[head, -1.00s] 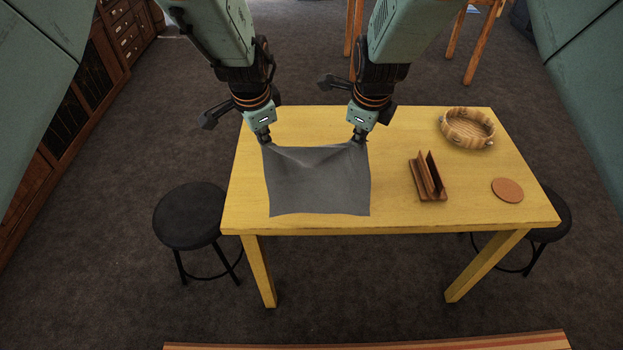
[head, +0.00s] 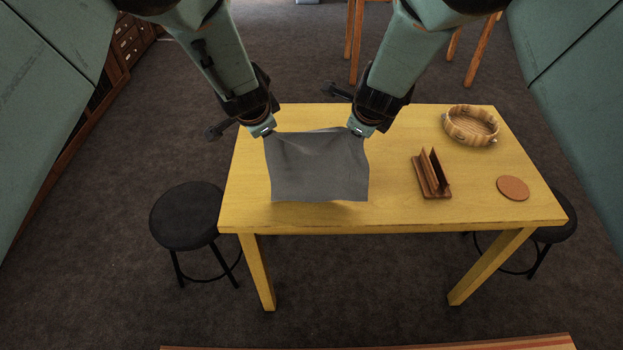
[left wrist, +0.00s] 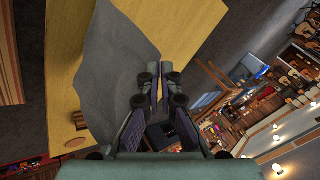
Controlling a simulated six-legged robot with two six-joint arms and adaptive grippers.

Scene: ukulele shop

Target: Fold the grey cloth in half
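The grey cloth (head: 318,170) is on the left half of the yellow table (head: 395,212), its far side raised and its surface sagging between my grippers. My left gripper (head: 267,133) is shut on its far left corner, and my right gripper (head: 358,132) is shut on its far right corner. In the left wrist view the cloth (left wrist: 112,85) runs up to the left gripper's nearly closed fingers (left wrist: 156,78). The fingertips are partly hidden by cloth and arms in the head view. A shadow shows along the cloth's near edge; I cannot tell whether that edge touches the table.
A brown wooden holder (head: 431,176) stands right of the cloth. A round brown coaster (head: 513,188) and a woven basket (head: 470,126) are farther right. Black stools (head: 186,216) stand at both table sides. The table strip in front of the cloth is clear.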

